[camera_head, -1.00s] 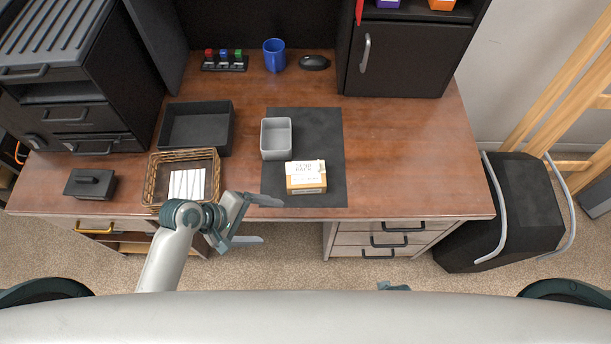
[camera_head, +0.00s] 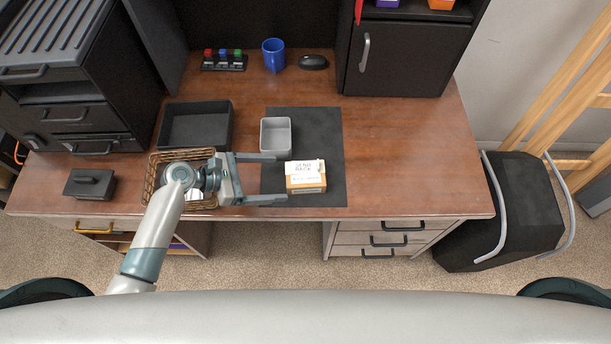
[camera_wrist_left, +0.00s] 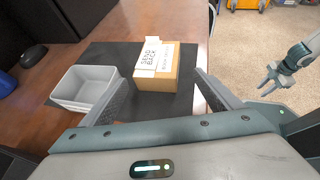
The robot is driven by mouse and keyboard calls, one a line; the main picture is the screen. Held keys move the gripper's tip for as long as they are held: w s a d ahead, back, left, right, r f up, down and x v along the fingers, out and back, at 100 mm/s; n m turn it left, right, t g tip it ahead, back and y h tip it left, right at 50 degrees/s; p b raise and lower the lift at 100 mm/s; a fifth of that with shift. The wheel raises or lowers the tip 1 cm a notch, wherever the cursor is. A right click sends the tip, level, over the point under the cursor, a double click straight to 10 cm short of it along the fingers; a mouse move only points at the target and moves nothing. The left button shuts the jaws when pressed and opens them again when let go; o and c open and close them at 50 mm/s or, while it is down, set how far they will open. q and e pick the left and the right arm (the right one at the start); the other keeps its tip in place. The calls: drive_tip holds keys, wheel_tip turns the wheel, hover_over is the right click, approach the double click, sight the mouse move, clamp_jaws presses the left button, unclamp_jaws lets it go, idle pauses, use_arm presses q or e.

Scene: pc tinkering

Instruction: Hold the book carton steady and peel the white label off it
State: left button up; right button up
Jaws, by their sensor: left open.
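The book carton (camera_head: 306,187) is a small tan box on the dark mat; it also shows in the left wrist view (camera_wrist_left: 160,85). A white label (camera_head: 304,168) printed "SEND BACK" lies on its top, also clear in the left wrist view (camera_wrist_left: 152,58). My left gripper (camera_head: 280,178) is open just left of the carton, its fingers pointing at it. In the left wrist view the carton stands ahead, between the lines of the two fingers (camera_wrist_left: 162,82). My right gripper (camera_wrist_left: 266,82) shows only in the left wrist view, open and empty, away from the carton over the floor.
A grey open bin (camera_head: 276,150) stands on the mat (camera_head: 330,130) behind the carton. A wicker basket (camera_head: 153,183) is under my left wrist, with a black tray (camera_head: 195,103) behind it. The desk (camera_head: 410,150) right of the mat is clear.

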sight(288, 178)
use_arm(q)
drive_tip(key=shift+d, duration=0.1)
idle(0.4)
drive_tip(key=shift+b+x, duration=0.7)
drive_tip(key=shift+x, duration=0.1)
drive_tip(key=b+x, duration=0.3)
drive_tip(key=x, duration=0.1)
drive_tip(key=shift+f, duration=0.15)
drive_tip(key=shift+x, duration=1.15)
drive_tip(key=shift+p+x, duration=0.3)
drive_tip(key=shift+x, duration=0.6)
drive_tip(key=shift+w, duration=0.1)
